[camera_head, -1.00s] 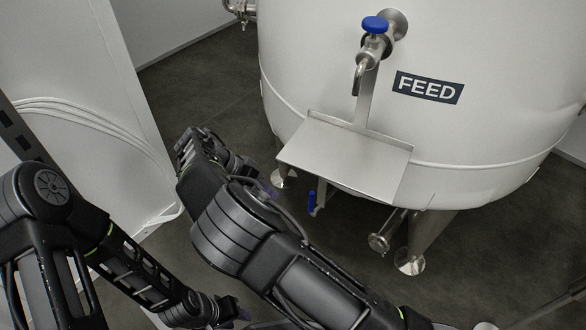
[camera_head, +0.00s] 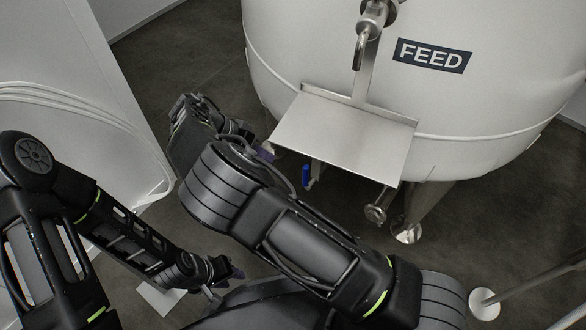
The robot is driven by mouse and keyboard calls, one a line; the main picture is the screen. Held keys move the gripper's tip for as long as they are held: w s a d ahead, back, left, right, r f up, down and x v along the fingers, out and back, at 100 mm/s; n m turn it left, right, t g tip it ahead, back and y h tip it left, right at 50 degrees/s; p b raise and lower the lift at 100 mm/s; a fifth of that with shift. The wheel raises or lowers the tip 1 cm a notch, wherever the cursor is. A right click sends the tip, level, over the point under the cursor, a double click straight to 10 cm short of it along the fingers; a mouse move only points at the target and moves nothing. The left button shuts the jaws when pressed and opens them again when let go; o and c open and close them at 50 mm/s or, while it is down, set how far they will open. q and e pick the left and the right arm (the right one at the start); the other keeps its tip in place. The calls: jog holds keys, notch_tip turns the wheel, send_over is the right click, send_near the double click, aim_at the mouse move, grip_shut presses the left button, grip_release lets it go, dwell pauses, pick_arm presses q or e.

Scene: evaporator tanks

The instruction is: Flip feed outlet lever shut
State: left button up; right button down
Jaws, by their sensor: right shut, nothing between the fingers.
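The white feed tank (camera_head: 480,110) with its dark FEED label (camera_head: 432,56) fills the upper right. A blue lever (camera_head: 306,176) shows low under the tank, just below the front edge of the steel tray. It points roughly up and down in the picture; its valve body is mostly hidden. My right gripper (camera_head: 267,152) is to the left of the lever, with a visible gap between them in the picture; it is shut and empty. My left gripper (camera_head: 236,274) is low in the picture, away from the lever. Its finger opening is too small to judge.
The steel tray (camera_head: 345,140) juts from the tank just above the lever. A steel pipe fitting (camera_head: 376,213) and a tank leg (camera_head: 415,212) stand to the right. A white panel with cables (camera_head: 70,60) stands at the left. Dark floor is open between panel and tank.

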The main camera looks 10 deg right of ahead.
aim_at(306, 179)
jog(key=s+d+f+b, duration=0.2)
jog(key=d+f, duration=0.3)
jog(key=d, duration=0.2)
jog(key=shift+s+f+b, duration=0.2)
jog(key=shift+s+b, duration=0.1)
jog(key=shift+b, duration=0.05)
jog(key=shift+d, duration=0.15)
jog(key=shift+s+d+p, duration=0.15)
jog(key=shift+s+p, duration=0.05)
jog(key=shift+p, duration=0.15)
